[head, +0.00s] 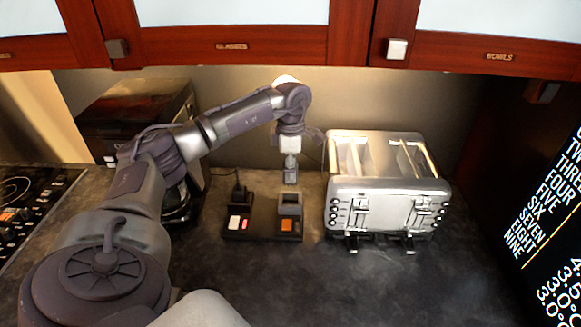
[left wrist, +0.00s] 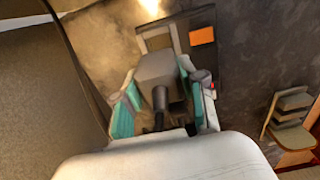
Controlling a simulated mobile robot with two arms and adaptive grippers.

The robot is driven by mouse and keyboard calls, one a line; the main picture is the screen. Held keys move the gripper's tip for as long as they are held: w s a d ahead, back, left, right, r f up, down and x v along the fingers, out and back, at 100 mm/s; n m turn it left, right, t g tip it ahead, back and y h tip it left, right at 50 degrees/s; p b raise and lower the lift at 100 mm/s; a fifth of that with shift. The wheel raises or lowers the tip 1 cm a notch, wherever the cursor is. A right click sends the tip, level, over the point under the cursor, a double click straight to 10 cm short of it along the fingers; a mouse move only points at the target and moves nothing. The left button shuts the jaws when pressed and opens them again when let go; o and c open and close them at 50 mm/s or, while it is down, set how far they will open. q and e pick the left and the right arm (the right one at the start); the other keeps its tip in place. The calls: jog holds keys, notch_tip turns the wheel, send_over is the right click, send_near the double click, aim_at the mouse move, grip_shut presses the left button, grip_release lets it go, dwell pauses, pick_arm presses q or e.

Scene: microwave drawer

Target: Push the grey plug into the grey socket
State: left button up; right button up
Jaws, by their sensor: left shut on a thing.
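My left gripper (head: 291,158) points down above the counter and is shut on the grey plug (head: 291,175). In the left wrist view the grey plug (left wrist: 158,68) sits between the teal finger pads of the left gripper (left wrist: 160,92), its dark cable end toward the camera. The grey socket (head: 290,204) is a square frame on the dark board below the plug. In the left wrist view the socket (left wrist: 157,38) shows partly, just beyond the plug, which hides its near part. A gap shows between plug and socket in the head view. My right gripper is out of view.
The dark board (head: 264,234) also carries an orange square (head: 286,225), white and red patches, and a black plug (head: 240,190) at left. A silver toaster (head: 388,190) stands close on the right. Cabinets hang above. The counter in front is clear.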

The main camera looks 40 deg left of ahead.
pick_arm(q)
jog(key=b, duration=0.3)
send_over(291, 193)
jog(key=s+d, duration=0.1)
jog(key=s, duration=0.1)
jog(key=shift+w+d+f, duration=0.1)
jog(key=shift+f, duration=1.1)
jog(key=shift+w+d+f, duration=0.1)
jog(key=shift+f, duration=1.05)
jog(key=shift+p, duration=0.35)
jog(key=shift+f+b, duration=1.4)
jog(key=shift+f, duration=0.65)
jog(key=o, duration=1.2)
notch_tip(291, 193, up, 12)
